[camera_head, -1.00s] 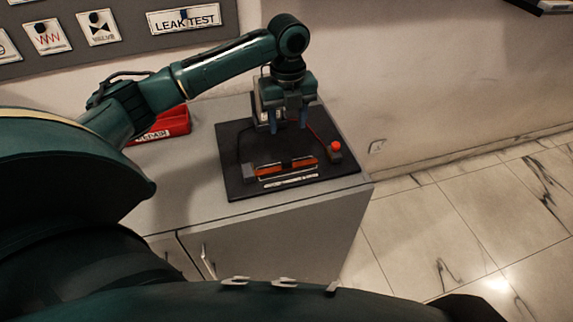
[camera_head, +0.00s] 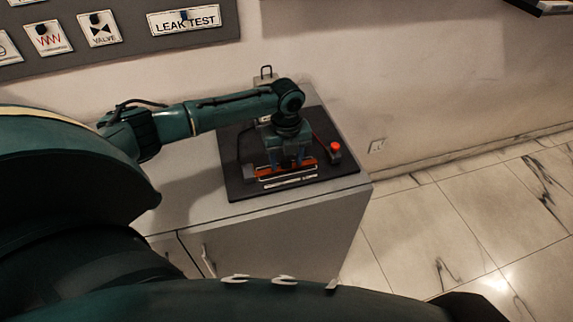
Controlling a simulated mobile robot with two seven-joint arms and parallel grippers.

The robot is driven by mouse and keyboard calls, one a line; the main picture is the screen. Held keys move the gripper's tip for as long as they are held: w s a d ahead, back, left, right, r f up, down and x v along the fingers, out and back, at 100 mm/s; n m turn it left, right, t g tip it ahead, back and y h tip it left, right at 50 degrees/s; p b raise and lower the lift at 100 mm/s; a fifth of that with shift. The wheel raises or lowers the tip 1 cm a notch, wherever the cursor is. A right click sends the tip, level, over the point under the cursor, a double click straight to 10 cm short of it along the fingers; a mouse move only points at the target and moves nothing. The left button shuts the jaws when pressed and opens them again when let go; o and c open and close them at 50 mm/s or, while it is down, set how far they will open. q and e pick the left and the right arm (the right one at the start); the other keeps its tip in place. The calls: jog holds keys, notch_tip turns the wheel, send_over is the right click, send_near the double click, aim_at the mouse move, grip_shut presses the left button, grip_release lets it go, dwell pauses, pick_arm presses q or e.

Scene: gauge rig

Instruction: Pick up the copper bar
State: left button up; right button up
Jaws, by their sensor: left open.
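The copper bar (camera_head: 268,171) is an orange-brown strip lying in a low fixture on the dark board (camera_head: 240,187). My left gripper (camera_head: 290,162) points down directly over the bar, its fingers low and close to it. The gripper is open, and the picture does not show clearly whether the fingers touch the bar. The gripper hides the middle of the bar's far side. My right gripper is not in view.
The board lies on a grey cabinet (camera_head: 190,208). A red button (camera_head: 335,147) on a small block stands right of the gripper, with a red wire behind. A light device with a loop on top (camera_head: 266,77) stands at the back, against the wall.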

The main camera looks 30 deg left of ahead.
pick_arm(q)
grip_shut()
dwell(0.5)
jog(key=shift+r, duration=0.1)
